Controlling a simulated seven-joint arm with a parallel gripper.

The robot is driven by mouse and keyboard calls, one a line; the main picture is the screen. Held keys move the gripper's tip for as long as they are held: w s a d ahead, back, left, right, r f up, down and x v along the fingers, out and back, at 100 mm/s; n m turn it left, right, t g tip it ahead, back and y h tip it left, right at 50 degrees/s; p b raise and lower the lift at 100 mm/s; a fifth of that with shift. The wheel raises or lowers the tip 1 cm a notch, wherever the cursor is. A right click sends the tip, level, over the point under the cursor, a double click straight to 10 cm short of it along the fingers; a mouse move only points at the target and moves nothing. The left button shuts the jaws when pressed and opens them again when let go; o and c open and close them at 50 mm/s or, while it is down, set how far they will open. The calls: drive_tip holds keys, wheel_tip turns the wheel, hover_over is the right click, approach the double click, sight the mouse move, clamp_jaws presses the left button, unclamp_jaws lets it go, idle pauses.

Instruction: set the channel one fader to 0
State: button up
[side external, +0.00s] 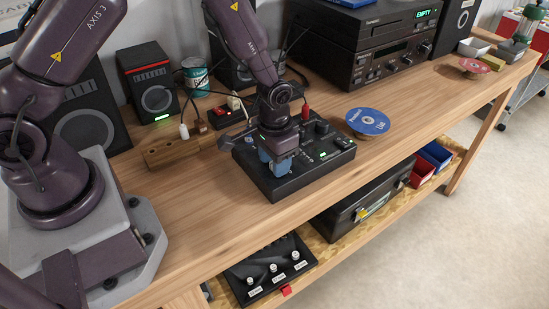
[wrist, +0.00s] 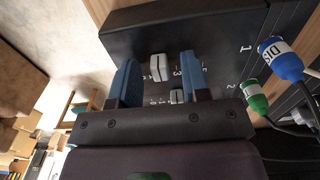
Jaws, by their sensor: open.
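The black mixer box (side external: 305,180) sits on the wooden bench in the side view. My gripper (side external: 276,163), with blue fingers, points down over its left end. In the wrist view, my gripper (wrist: 157,66) is open. A pale grey fader cap (wrist: 161,70) shows between the two blue fingers, with a gap on each side. A second grey fader cap (wrist: 177,97) is nearer the gripper body and partly hidden by it. White marks lie beside the caps on the black panel (wrist: 215,45). I cannot tell from the marks which cap is channel one.
A blue plug (wrist: 280,60) beside a "1" and a green plug (wrist: 256,100) beside a "2" stand at the mixer's edge. A blue disc (side external: 368,121) lies to its right. A wooden block (side external: 170,152) and speakers (side external: 147,80) are to its left and behind.

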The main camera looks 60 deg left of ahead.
sight(283, 178)
clamp_jaws()
drive_tip(key=shift+d, duration=1.6)
unclamp_jaws()
wheel_tip(283, 178, up, 13)
